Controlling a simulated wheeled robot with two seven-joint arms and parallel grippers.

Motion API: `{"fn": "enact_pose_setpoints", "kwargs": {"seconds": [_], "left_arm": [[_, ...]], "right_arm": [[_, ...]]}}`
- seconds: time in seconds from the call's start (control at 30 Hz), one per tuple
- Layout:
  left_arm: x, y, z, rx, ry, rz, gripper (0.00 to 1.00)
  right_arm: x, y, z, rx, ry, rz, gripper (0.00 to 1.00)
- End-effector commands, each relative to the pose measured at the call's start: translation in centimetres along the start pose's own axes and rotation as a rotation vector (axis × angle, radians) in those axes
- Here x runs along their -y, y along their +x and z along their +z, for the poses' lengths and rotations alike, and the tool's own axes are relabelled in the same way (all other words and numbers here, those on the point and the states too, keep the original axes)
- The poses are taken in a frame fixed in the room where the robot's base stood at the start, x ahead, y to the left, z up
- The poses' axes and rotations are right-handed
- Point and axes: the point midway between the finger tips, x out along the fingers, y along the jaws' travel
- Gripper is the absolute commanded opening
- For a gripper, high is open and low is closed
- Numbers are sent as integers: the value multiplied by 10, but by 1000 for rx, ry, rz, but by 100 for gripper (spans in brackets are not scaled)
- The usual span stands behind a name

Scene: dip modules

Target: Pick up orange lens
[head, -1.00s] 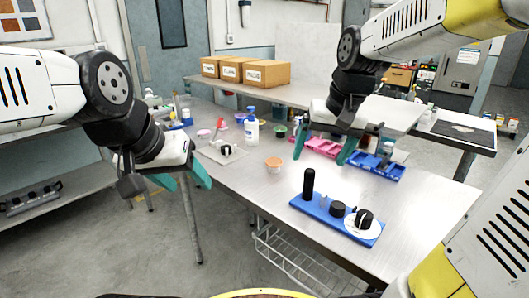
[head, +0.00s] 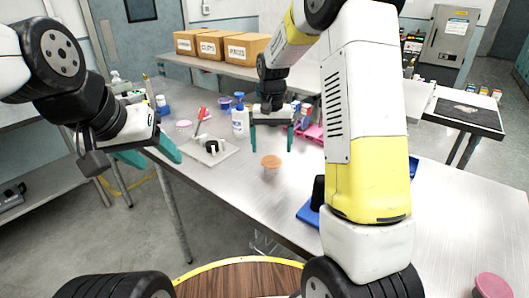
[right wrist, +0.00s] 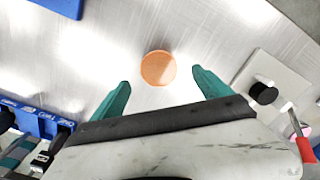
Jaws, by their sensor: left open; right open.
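The orange lens (head: 271,161) is a round, flat orange disc on the steel table, near its front edge. It looks raised a little, as if on a clear or pale base. In the right wrist view the orange lens (right wrist: 158,68) lies ahead of the fingertips, between their lines. My right gripper (head: 271,146) is open and empty, above and just behind the lens in the head view; its teal fingers (right wrist: 160,92) also show in the right wrist view. My left gripper (head: 155,160) is open and empty at the left, off the table's front edge.
A pale square plate with a black part (head: 211,150) and a red-handled tool (head: 201,118) lie left of the lens. A white bottle with a blue cap (head: 240,118) stands behind. A blue tray (head: 308,214) is partly hidden by my right arm. A pink lid (head: 492,286) lies front right.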

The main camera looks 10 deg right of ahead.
Motion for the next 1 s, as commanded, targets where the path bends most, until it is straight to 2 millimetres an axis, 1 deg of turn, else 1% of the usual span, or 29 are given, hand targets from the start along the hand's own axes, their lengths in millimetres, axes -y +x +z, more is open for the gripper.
{"fn": "enact_pose_setpoints", "kwargs": {"seconds": [0.03, 0.1, 0.23, 0.33, 0.53, 0.67, 0.7, 0.77, 0.8, 0.87, 1.0], "left_arm": [[0, 0, 0, 0, 0, 0, 57], [0, 0, 0, 0, 0, 0, 57], [0, 0, 0, 0, 0, 0, 57], [0, 0, 0, 0, 0, 0, 57], [0, 0, 0, 0, 0, 0, 57], [0, 0, 0, 0, 0, 0, 57], [0, 0, 0, 0, 0, 0, 57], [0, 0, 0, 0, 0, 0, 57], [0, 0, 0, 0, 0, 0, 57], [0, 0, 0, 0, 0, 0, 57], [0, 0, 0, 0, 0, 0, 57]], "right_arm": [[-1, 10, 1, 5, 0, 2, 89], [-2, 20, 1, 4, 0, 1, 89], [-2, 36, 1, 3, 0, 1, 89], [-2, 41, 0, 2, 0, 0, 89], [-1, 41, 0, 1, 0, 0, 89], [-1, 41, 0, 1, 0, 0, 63], [-1, 41, 0, 1, 0, 0, 55], [-1, 41, 0, 1, 0, 0, 43], [-1, 41, 0, 1, 0, 0, 36], [-1, 41, 0, 1, 0, 0, 24], [-1, 41, 0, 0, 0, 0, 24]]}}
